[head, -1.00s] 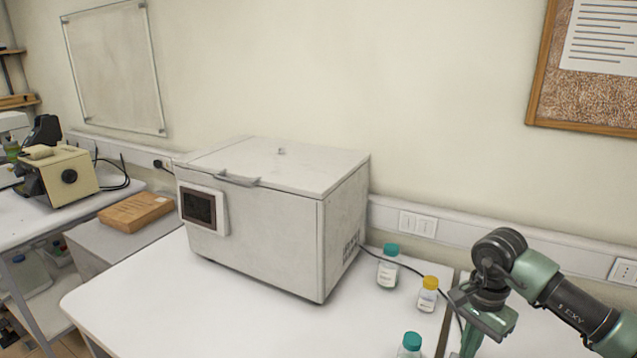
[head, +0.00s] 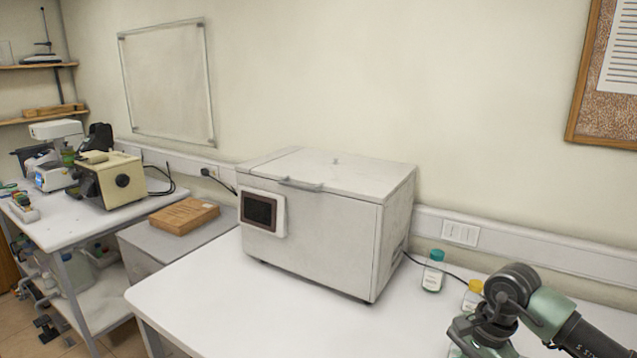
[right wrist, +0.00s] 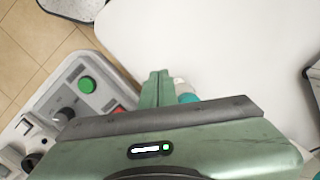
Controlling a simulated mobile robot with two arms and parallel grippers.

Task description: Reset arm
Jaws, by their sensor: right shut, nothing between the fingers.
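My right arm comes in at the lower right of the head view. Its wrist sits in front of the bottles there, and its fingertips are cut off or hidden. In the right wrist view my right gripper (right wrist: 157,86) has its green fingers together with nothing between them, above the white table's edge. A teal-capped bottle (right wrist: 188,97) shows partly behind the fingers, apart or touching I cannot tell. My left gripper is in neither view.
A white lidded box (head: 315,232) with a dark screen stands on the white table (head: 215,300). A teal-capped bottle (head: 433,272) and a yellow-capped bottle (head: 472,297) stand right of it. A side bench (head: 75,232) with instruments is at left. The table's front left is clear.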

